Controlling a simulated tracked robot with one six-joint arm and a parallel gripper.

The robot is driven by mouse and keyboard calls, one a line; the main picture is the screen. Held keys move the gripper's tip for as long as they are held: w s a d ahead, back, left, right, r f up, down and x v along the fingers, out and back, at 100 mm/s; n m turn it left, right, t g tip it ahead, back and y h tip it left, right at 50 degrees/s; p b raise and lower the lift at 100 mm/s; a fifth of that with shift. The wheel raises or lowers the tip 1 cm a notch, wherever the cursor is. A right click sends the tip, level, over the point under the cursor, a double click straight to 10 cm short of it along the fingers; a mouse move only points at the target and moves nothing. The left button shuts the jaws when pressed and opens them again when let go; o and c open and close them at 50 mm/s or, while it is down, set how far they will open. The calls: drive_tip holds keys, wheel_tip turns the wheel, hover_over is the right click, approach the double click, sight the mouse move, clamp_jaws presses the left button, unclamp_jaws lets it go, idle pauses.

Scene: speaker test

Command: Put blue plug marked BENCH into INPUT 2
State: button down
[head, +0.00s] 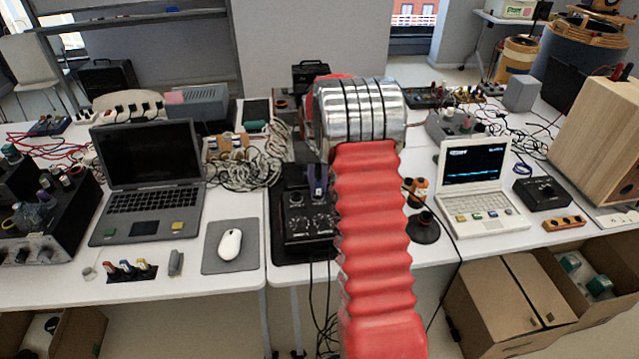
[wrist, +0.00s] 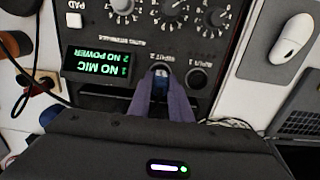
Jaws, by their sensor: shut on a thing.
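My gripper (wrist: 160,100) has two purple fingers shut on the blue plug (wrist: 160,83), of which only a small blue part shows between the fingertips. The plug lies at the front of the black audio interface (wrist: 130,32), right by the INPUT 2 label; the socket behind it is hidden, so I cannot tell how deep it sits. The INPUT 1 socket (wrist: 197,79) beside it is empty and dark. The display (wrist: 96,66) reads "1 NO MIC, 2 NO POWER". In the head view the interface (head: 307,222) stands left of my red arm, with a purple finger (head: 318,180) above it. The BENCH marking is not readable.
A white mouse (head: 230,244) on a grey mat and a dark laptop (head: 148,170) stand to the left. A white laptop (head: 474,175) stands to the right. Tangled cables (head: 250,165) lie behind the interface. Thin cables hang over the table's front edge.

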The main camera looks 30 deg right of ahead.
sight(318, 181)
drive_tip(key=c, duration=1.5)
unclamp_jaws()
drive_tip(key=shift+c, duration=0.2)
drive_tip(key=shift+r, duration=0.15)
wheel_tip(318, 181, up, 14)
drive_tip(key=shift+f, duration=0.25)
